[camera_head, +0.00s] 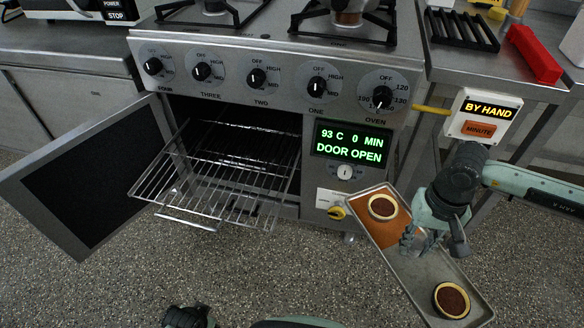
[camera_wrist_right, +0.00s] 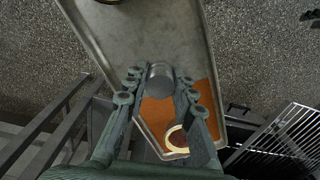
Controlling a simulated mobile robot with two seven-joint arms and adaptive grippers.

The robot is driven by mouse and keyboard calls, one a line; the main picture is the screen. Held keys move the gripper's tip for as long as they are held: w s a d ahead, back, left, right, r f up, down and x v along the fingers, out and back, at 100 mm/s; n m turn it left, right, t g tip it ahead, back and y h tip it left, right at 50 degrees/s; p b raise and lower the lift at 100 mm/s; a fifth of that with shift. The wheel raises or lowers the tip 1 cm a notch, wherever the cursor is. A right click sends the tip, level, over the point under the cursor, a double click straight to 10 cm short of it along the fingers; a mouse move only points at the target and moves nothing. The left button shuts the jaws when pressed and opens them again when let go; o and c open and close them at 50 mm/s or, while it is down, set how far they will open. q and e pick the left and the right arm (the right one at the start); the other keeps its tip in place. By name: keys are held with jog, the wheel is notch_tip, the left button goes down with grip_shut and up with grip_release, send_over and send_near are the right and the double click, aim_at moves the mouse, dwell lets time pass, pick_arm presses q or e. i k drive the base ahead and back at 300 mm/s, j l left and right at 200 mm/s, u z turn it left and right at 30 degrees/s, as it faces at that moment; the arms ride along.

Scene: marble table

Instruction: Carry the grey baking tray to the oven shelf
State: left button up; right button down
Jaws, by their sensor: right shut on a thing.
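The grey baking tray (camera_head: 424,283) is off the floor, lying diagonally in front of the oven's right side. It carries two round brown-filled rings, one near the far end (camera_head: 382,207) and one near the close end (camera_head: 452,300). My right gripper (camera_head: 412,240) is shut on the tray near its middle. In the right wrist view its fingers (camera_wrist_right: 160,88) close around a grey rounded piece on the tray (camera_wrist_right: 196,58). The oven's wire shelf (camera_head: 215,178) sticks out to the left of the tray, empty. A dark part of my left gripper (camera_head: 187,318) shows at the bottom edge; its fingers are hidden.
The oven door (camera_head: 85,180) hangs open on the left. The display (camera_head: 352,145) reads 93 C, 0 MIN, DOOR OPEN. A "BY HAND" box (camera_head: 482,115) with a minute button sits right of the oven. The speckled floor is clear in front.

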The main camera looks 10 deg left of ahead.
aim_at(213, 179)
jog(key=j+z, duration=0.15)
jog(key=j, duration=1.75)
jog(key=i, duration=0.05)
